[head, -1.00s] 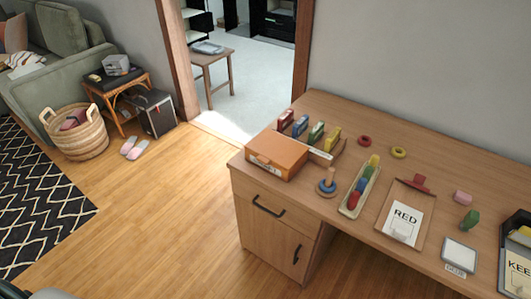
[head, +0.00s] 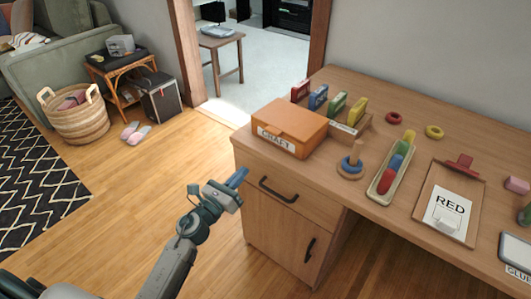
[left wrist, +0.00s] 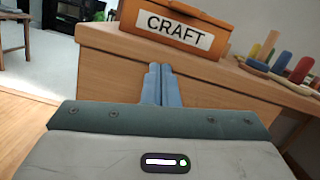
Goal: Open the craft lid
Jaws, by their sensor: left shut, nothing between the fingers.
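The orange craft box (head: 291,124) sits on the desk's near left corner with its lid down. Its white label reading CRAFT faces the front, and the box also shows at the top of the left wrist view (left wrist: 184,22). My left gripper (head: 238,178) is shut and empty, in front of the desk, below and to the left of the box and apart from it. In the left wrist view its blue fingers (left wrist: 161,84) lie together below the label, in front of the desk's side. My right gripper is not in view.
The desk (head: 334,184) has a drawer handle (head: 278,190) near my left gripper.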

